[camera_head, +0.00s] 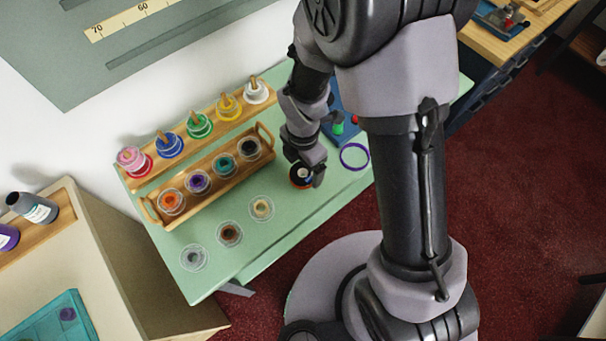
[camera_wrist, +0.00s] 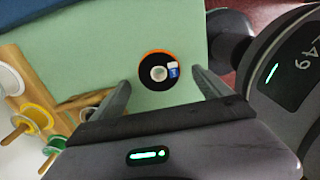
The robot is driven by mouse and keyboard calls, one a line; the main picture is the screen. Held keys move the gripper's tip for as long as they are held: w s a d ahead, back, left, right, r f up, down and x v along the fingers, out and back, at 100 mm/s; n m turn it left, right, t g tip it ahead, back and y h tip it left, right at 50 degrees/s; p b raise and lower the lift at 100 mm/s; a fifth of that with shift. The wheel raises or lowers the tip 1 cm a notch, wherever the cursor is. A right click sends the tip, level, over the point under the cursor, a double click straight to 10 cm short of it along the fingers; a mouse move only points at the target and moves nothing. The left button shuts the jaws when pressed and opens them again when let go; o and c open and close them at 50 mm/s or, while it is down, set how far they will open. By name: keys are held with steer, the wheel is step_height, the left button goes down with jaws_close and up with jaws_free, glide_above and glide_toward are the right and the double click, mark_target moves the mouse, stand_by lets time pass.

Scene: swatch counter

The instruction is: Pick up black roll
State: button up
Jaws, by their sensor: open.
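The black roll (camera_wrist: 149,84) lies flat on the green counter in the wrist view, a black disc with an orange edge, a pale centre hole and a small white and blue label. In the head view the roll (camera_head: 298,180) shows partly hidden by my gripper (camera_head: 309,175). In the wrist view my gripper (camera_wrist: 161,80) is open, with one finger on each side of the roll. The fingers do not visibly touch the roll, and nothing is held.
On the green counter (camera_head: 290,225), a wooden tray (camera_head: 152,210) holds several jars, and a rack of coloured spools (camera_head: 199,124) stands behind it. Several round clear dishes (camera_head: 229,234) sit in front. A purple ring (camera_head: 354,168) and a blue tray (camera_head: 346,112) are right of the gripper.

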mark_target(303, 172)
step_height(303, 172, down, 4)
steer(key=shift+w+f+b, duration=0.1)
steer(key=shift+f+b, duration=0.15)
steer(key=shift+b, duration=0.7)
steer(key=shift+r, duration=0.2)
steer(key=shift+c, duration=0.5)
steer(key=c, duration=1.4)
